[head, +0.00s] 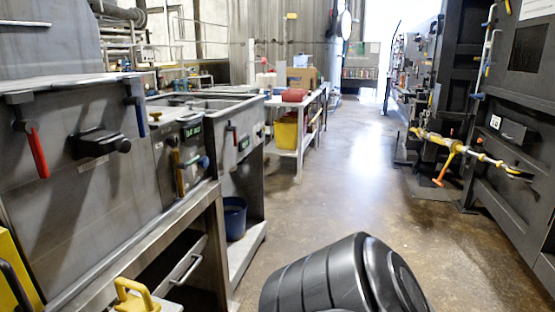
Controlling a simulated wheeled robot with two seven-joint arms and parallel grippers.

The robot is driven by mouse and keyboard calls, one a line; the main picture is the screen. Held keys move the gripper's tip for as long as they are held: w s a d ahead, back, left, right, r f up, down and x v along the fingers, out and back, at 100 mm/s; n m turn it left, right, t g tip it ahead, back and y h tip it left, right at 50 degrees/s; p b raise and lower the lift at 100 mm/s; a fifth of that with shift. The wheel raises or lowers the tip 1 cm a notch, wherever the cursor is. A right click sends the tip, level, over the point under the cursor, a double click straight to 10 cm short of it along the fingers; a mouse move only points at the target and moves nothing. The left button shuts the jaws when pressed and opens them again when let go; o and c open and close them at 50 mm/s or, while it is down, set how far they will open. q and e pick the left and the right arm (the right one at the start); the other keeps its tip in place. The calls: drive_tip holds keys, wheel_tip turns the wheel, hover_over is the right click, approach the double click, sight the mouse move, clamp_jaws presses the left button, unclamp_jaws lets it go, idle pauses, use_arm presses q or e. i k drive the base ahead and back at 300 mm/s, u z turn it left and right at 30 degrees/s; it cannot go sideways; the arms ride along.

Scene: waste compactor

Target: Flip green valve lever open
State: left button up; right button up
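I cannot make out a clearly green valve lever. Several levers hang on the grey metal panels at the left: a red lever (38,152) below a dark pivot, a dark blue lever (138,108), and a yellow lever (178,172) beside a small box with a green label (190,131). Another small red-tipped lever (233,137) is on the panel farther along. These levers hang roughly downward. Neither of my grippers shows in the head view.
A metal bench (130,250) runs along the left, with a blue bucket (234,218) below the farther unit. A yellow pipe (465,148) with an orange handle juts from the dark machine at the right. A black rounded shape (320,278) fills the bottom middle. The floor aisle (350,170) is clear.

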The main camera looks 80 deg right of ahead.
sight(182, 165)
drive_tip(key=z, duration=1.9)
drive_tip(key=i, duration=0.45)
drive_tip(key=k, duration=0.6)
drive_tip(key=z, duration=0.85)
drive_tip(key=i, duration=1.8)
drive_tip(key=u, duration=0.45)
